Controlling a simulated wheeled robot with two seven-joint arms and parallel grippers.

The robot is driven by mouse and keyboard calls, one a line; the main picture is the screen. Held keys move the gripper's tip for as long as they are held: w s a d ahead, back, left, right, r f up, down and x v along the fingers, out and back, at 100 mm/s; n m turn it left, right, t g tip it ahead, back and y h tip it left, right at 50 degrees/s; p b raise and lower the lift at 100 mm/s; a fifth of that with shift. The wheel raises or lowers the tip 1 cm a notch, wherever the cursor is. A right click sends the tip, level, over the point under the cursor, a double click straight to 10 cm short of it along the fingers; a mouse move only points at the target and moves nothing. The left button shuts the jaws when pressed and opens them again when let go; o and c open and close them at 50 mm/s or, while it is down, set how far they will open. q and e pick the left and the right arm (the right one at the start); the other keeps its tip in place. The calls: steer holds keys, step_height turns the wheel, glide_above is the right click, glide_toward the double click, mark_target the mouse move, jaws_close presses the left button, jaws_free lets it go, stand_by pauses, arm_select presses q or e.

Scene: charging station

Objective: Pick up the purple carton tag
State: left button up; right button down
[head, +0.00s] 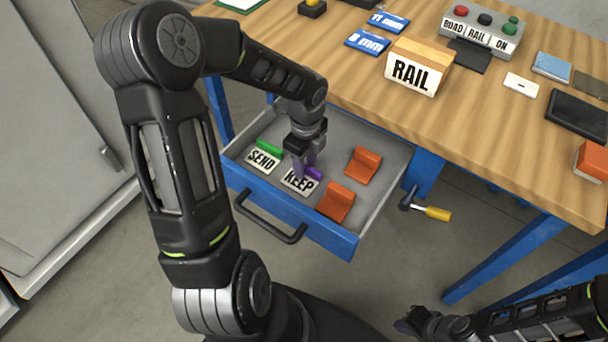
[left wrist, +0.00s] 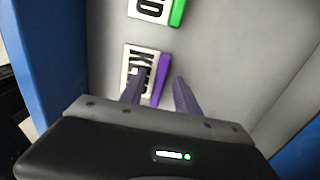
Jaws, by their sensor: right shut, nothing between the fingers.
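The purple carton tag, a white KEEP label (head: 299,183) with a purple ridge (head: 314,174), lies in the open drawer. My left gripper (head: 304,168) points down at it. In the left wrist view the gripper (left wrist: 159,98) is open, with purple-grey fingers apart. The purple ridge (left wrist: 163,76) lies between the fingers' lines, and the left finger overlaps the KEEP label (left wrist: 139,66). I cannot tell whether the fingers touch the tag. My right gripper (head: 408,325) is shut and empty at the lower right, away from the drawer.
A green SEND tag (head: 263,158) lies beside the KEEP tag. Two orange pieces (head: 363,163) (head: 336,203) lie right of it in the drawer (head: 395,165). The wooden table (head: 350,75) above carries a RAIL box (head: 417,72). A hammer (head: 425,206) is right of the drawer.

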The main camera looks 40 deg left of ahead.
stand_by(0.6)
arm_select(q)
jaws_close()
stand_by(0.4)
